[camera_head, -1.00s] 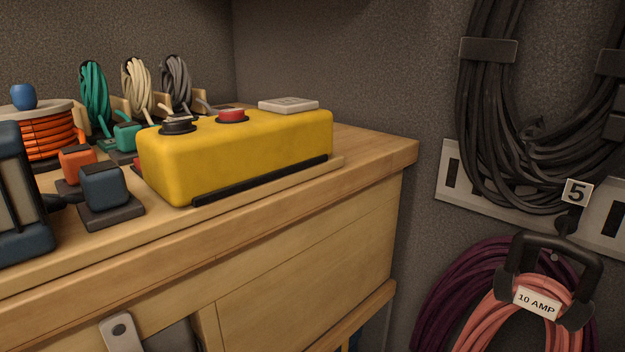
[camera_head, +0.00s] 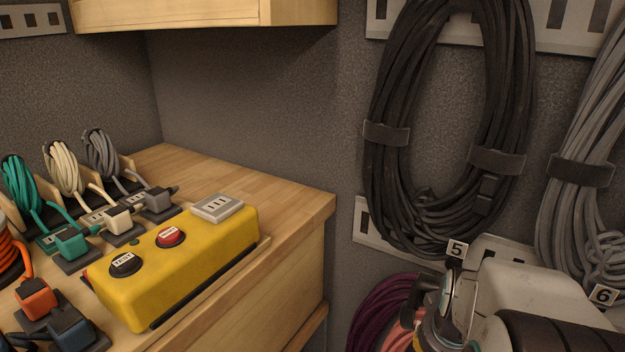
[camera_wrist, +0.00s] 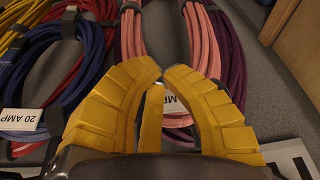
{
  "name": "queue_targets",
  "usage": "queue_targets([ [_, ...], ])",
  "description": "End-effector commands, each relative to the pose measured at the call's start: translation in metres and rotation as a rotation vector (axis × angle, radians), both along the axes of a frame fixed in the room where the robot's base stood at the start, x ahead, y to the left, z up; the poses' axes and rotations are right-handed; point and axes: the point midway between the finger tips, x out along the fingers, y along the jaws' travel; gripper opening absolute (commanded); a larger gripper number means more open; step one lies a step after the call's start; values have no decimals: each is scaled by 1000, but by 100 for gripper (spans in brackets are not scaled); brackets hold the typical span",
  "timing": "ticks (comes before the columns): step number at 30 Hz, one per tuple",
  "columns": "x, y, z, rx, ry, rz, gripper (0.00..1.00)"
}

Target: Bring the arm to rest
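In the wrist view the yellow fingers of my gripper (camera_wrist: 163,70) curve inward and their tips nearly meet. A third finger shows between them. I see nothing held. A pink cord coil (camera_wrist: 133,35) and a dark purple coil (camera_wrist: 228,50) lie beyond the fingers, and a partly hidden white label shows behind the tips. In the head view my arm (camera_head: 530,290) is at the lower right, in front of the wall. It partly covers the purple coil (camera_head: 375,310) and the pink coil (camera_head: 398,335). The fingers are not clear there.
A wooden bench (camera_head: 290,185) stands left of my arm, with a yellow box (camera_head: 190,260) and several plugs on it. A black cord coil (camera_head: 380,90) and a grey coil (camera_head: 590,130) hang on the wall. Blue cords (camera_wrist: 90,60) hang left in the wrist view.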

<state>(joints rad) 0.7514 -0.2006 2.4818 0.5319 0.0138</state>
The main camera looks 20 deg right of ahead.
Motion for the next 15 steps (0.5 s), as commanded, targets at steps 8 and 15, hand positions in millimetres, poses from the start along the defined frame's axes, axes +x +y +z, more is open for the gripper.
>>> queue_targets([
  [8, 16, 72, 115, 1, 4, 276, 0],
  [15, 9, 127, 193, 2, 13, 502, 0],
])
